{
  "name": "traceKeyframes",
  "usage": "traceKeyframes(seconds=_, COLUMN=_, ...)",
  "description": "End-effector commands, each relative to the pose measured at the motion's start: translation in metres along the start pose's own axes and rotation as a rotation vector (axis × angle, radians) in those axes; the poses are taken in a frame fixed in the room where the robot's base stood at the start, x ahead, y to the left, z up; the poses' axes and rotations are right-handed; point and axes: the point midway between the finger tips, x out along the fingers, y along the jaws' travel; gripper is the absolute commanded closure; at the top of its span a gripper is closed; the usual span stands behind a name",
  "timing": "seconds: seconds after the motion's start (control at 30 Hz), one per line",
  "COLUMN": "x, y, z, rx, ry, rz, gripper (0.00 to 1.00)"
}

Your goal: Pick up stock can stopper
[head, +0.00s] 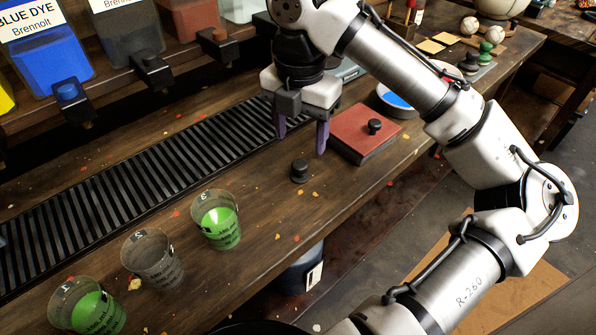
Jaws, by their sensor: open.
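A small black stopper (299,171) stands upright on the wooden bench, right of the slotted black drain grate. I take it to be the stock can stopper. My gripper (301,141) is open, its two purple fingers pointing down. It is empty and appears above and slightly behind the stopper, apart from it. The exact height gap is hard to tell from this one view.
A red box (366,133) with a black knob lies close to the right of my gripper. Several cups, such as one with green liquid (216,220), stand at the front left. The grate (150,180) runs behind. Bench around the stopper is mostly clear, with small scraps.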

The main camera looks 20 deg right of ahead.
Motion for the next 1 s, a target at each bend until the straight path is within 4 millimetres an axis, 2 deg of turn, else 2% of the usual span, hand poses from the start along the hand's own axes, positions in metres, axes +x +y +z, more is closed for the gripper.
traceKeyframes(seconds=0.03, x=0.011, y=0.0, z=-0.001, rx=-0.002, ry=0.002, rz=0.002, gripper=0.41)
traceKeyframes(seconds=0.1, x=0.021, y=0.0, z=0.0, rx=0.0, ry=0.001, rz=0.0, gripper=0.41)
traceKeyframes(seconds=0.37, x=0.04, y=0.0, z=0.0, rx=0.001, ry=-0.002, rz=0.0, gripper=0.41)
traceKeyframes(seconds=0.63, x=0.078, y=0.0, z=0.001, rx=0.001, ry=-0.001, rz=-0.001, gripper=0.41)
traceKeyframes(seconds=0.77, x=0.086, y=0.0, z=0.001, rx=0.001, ry=-0.001, rz=0.0, gripper=0.41)
traceKeyframes(seconds=0.97, x=0.086, y=0.0, z=0.001, rx=0.001, ry=-0.001, rz=0.001, gripper=0.41)
traceKeyframes(seconds=1.0, x=0.086, y=0.0, z=0.001, rx=0.001, ry=-0.001, rz=0.001, gripper=0.46)
